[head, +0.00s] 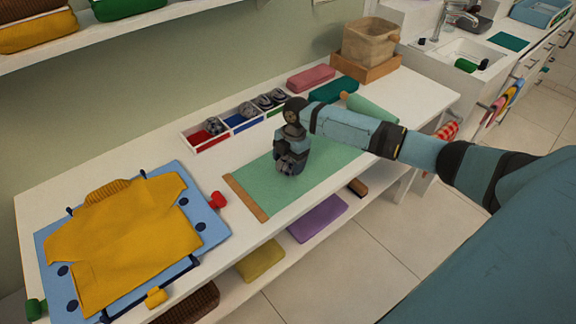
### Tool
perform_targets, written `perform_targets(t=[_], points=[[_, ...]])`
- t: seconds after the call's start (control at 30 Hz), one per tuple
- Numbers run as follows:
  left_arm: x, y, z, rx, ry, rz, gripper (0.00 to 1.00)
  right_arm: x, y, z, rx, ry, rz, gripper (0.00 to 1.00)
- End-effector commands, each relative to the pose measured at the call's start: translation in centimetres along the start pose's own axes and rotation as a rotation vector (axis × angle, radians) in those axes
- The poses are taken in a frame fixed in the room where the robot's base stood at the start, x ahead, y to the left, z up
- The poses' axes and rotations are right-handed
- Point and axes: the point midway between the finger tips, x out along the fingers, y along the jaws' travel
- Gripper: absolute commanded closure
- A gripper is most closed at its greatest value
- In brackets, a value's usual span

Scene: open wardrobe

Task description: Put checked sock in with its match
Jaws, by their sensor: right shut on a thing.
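My right gripper (290,165) points down over the green mat (250,185) and is shut on a small dark grey, checked-looking sock (288,163). The gripper partly hides it, and I cannot tell if it touches the mat. A grey patterned rolled sock (213,126) lies in the red compartment and another grey sock (247,109) in the blue one. Dark grey socks (270,99) lie at the green one. Their patterns are too small to tell apart. My left gripper is out of view.
A yellow shirt (125,235) lies on a blue folding board (205,225) at the left. A lower shelf holds a purple cloth (317,218).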

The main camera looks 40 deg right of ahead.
Motion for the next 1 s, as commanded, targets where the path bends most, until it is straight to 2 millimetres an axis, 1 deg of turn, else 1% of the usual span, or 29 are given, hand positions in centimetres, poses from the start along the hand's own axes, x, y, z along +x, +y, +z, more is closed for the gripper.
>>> perform_targets(t=[0.37, 0.8, 0.9, 1.0], points=[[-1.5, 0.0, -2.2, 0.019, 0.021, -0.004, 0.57, -2.8, 0.0, -0.6, 0.000, 0.000, 0.000, 0.39], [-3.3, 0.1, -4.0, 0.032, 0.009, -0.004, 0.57, -6.2, 0.0, -1.3, 0.000, 0.000, 0.000, 0.39], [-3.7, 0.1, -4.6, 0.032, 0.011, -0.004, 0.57, -6.9, 0.0, -1.4, 0.000, 0.000, 0.000, 0.39], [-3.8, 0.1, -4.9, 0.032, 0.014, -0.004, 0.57, -7.0, 0.0, -1.4, 0.000, 0.000, 0.000, 0.39]])
